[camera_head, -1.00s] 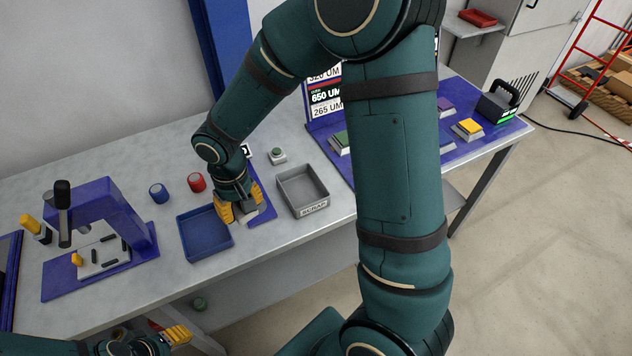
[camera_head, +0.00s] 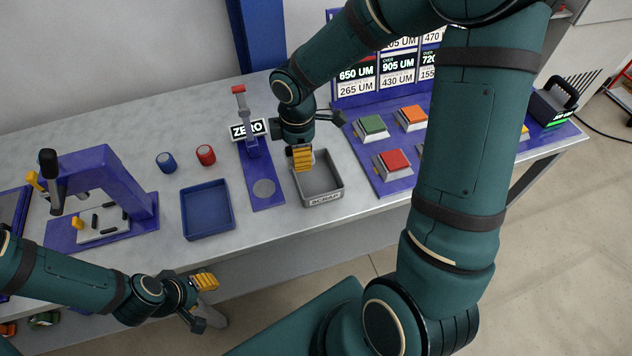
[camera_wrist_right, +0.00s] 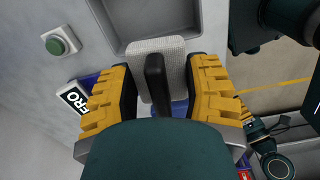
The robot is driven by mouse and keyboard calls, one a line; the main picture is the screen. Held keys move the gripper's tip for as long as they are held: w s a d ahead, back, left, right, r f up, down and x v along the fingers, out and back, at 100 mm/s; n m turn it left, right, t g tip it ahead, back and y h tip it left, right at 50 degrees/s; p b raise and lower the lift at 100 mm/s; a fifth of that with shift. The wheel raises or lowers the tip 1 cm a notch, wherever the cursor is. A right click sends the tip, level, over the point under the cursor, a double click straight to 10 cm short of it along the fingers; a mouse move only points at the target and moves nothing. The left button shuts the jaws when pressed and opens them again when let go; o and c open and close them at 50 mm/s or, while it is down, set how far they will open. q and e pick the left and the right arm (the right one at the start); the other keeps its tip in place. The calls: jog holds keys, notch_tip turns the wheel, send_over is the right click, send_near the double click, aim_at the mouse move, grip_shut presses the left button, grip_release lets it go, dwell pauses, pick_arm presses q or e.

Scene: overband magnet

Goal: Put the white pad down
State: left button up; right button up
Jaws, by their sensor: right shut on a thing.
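The white pad (camera_wrist_right: 158,45) shows in the right wrist view as a pale textured piece between the yellow fingers of my right gripper (camera_wrist_right: 163,92). The gripper is shut on it. A black bar crosses the middle of the pad in that view. In the head view my right gripper (camera_head: 302,158) is over the left back part of the grey SCRAP tray (camera_head: 325,199); the pad is hidden there. My left gripper (camera_head: 206,282) is low, in front of the table edge, with its fingertips too small to judge.
A blue tray (camera_head: 207,209) and a blue base strip (camera_head: 264,193) with a ZERO sign lie to the left. Red (camera_head: 205,155) and blue (camera_head: 166,162) round pieces stand behind. Coloured blocks (camera_head: 391,163) sit to the right. A purple press (camera_head: 105,185) is at far left.

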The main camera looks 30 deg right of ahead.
jog(key=d+n, duration=0.1)
jog(key=n, duration=0.3)
jog(key=d+f+n+b, duration=0.1)
jog(key=n, duration=0.1)
jog(key=shift+s+d, duration=0.1)
jog(key=shift+d, duration=0.25)
jog(key=d+n, duration=0.2)
jog(key=n, duration=0.2)
jog(key=b, duration=0.3)
send_over(316, 181)
notch_tip(316, 181, down, 6)
jog(key=shift+f, duration=0.15)
jog(key=shift+f+b, duration=0.4)
jog(key=shift+f, duration=1.65)
jog(key=shift+f, duration=0.1)
jog(key=o, duration=0.9)
